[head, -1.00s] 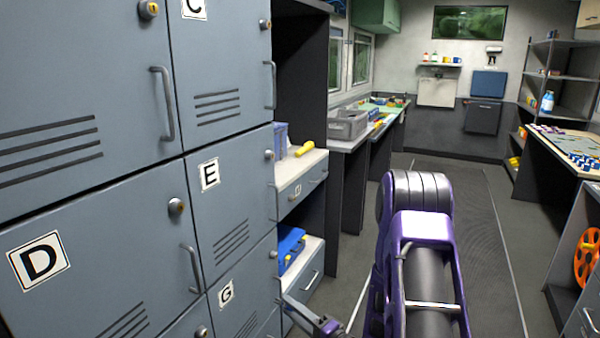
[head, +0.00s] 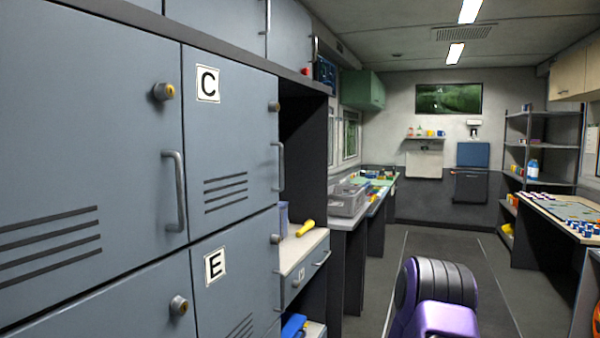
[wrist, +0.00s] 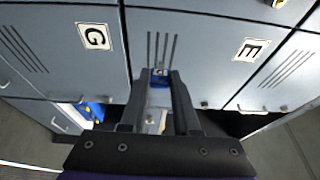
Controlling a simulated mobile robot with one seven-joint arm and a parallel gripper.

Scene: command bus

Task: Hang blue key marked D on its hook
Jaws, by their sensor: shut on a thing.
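In the wrist view my gripper (wrist: 160,72) is shut on a small blue key (wrist: 159,80) with a pale mark on it; the letter is too small to read for sure. The key is held at the fingertips, in front of the grey locker doors marked G and E. In the head view the gripper and key are out of frame. A dark blue panel (head: 325,75) is on the wall past the lockers; I cannot make out whether it has hooks.
Grey lockers with handles and knobs fill the left, including the C door (head: 230,130) and E door (head: 235,270). A yellow torch (head: 305,228) lies on a drawer unit. A worktop with a grey crate (head: 347,200) stands beyond. The aisle floor (head: 440,252) is clear.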

